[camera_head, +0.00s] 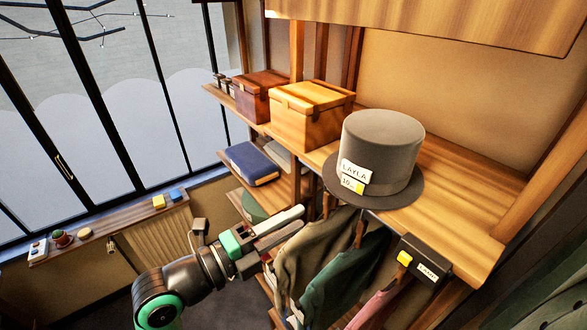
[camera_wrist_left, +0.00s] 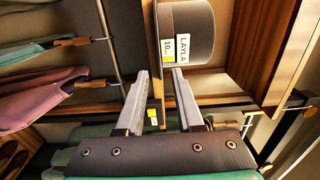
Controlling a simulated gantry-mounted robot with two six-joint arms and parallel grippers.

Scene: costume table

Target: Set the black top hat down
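The top hat (camera_head: 385,142), dark grey in this light, stands upright on the wooden shelf (camera_head: 465,205), its brim reaching over the front edge. A white tag reading "LAYLA" and a "10" label are on its front. In the left wrist view the hat (camera_wrist_left: 188,22) shows sideways beyond the fingertips. My left gripper (camera_head: 303,219) is open, to the left of and below the hat, apart from it. In the left wrist view the gap between its fingers (camera_wrist_left: 159,72) holds nothing; the brim lies beyond it. My right gripper is not in view.
A yellow-brown box (camera_head: 311,115) and a darker box (camera_head: 260,92) stand left of the hat. Garments (camera_head: 312,252) hang below the shelf. Bare shelf lies right of the hat.

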